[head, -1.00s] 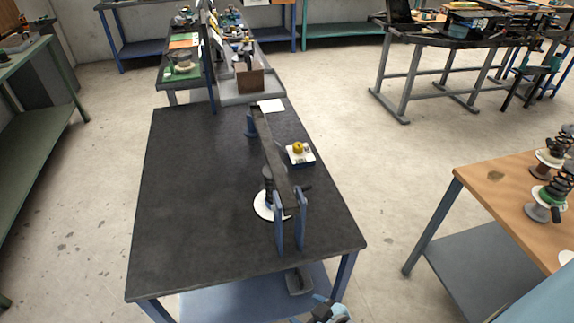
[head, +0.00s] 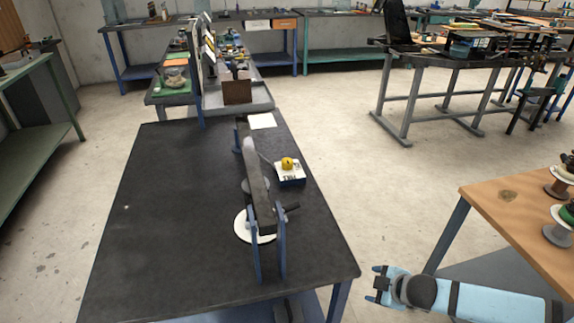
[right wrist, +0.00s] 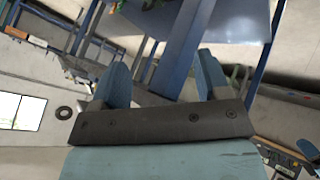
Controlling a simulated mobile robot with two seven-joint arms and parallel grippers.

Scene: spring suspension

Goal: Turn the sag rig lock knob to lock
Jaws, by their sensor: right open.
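The sag rig (head: 260,200) stands on the right half of a dark bench, with a long dark beam, blue uprights at its near end and a white disc (head: 243,226) beneath. A yellow knob (head: 287,163) sits on a small white and blue box (head: 290,175) to the right of the rig. I take it for the lock knob; its setting is too small to read. My right gripper (head: 376,284) is open and empty, off the bench's near right corner and well short of the knob. Its two blue fingers (right wrist: 160,80) stand apart in the right wrist view. My left gripper is out of view.
The dark bench top (head: 170,220) is clear on its left side. A white sheet (head: 262,121) lies at its far end. A wooden table (head: 510,200) with spring units stands at the right. Bare floor lies between the two.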

